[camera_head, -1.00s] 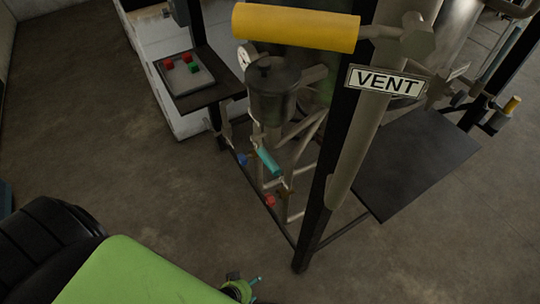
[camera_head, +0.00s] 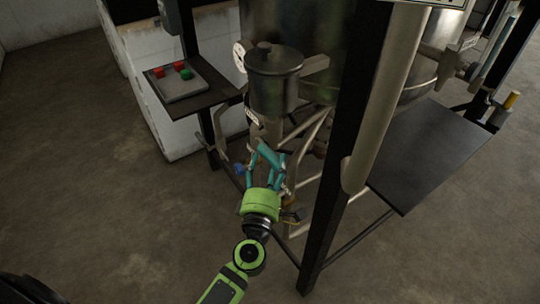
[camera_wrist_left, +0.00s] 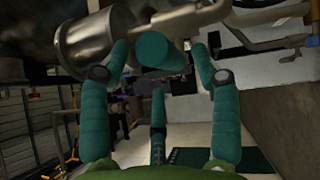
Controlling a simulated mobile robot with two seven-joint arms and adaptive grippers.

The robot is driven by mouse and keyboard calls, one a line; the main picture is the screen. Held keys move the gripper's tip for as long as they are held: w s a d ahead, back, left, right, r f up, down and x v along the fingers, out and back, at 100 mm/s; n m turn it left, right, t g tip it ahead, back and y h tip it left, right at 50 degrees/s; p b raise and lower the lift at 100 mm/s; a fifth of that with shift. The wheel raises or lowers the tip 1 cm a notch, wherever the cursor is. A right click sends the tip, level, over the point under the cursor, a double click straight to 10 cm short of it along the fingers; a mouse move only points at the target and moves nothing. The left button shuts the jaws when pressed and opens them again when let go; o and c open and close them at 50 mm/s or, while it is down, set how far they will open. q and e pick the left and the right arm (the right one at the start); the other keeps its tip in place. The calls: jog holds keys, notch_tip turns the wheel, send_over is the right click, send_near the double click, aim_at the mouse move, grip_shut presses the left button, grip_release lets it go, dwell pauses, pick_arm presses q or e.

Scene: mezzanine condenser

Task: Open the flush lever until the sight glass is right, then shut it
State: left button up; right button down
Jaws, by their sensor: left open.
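The flush lever's teal handle shows end-on in the left wrist view (camera_wrist_left: 153,50), on the metal pipework below a steel cylinder. My left gripper (camera_head: 267,158) reaches the pipework under the dark lidded pot in the head view. In the wrist view its fingers (camera_wrist_left: 160,58) are open, with the teal handle between and just beyond the tips. I cannot tell whether they touch it. In the head view the fingers largely hide the handle. I cannot make out the sight glass. My right gripper is not in view.
The dark lidded pot (camera_head: 273,80) and a white dial gauge (camera_head: 239,56) are above the gripper. A black frame post (camera_head: 345,150) stands close on the right. A blue handle (camera_head: 239,169) is just left. A button box (camera_head: 178,82) sits on a shelf. Floor at left is clear.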

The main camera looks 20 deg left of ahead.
aim_at(267, 150)
pick_arm(q)
jog(key=shift+w+a+r, duration=0.1)
jog(key=shift+w+a, duration=0.05)
jog(key=shift+w, duration=0.8)
jog(key=shift+w+a+r, duration=0.1)
jog(key=shift+w, duration=0.8)
grip_shut()
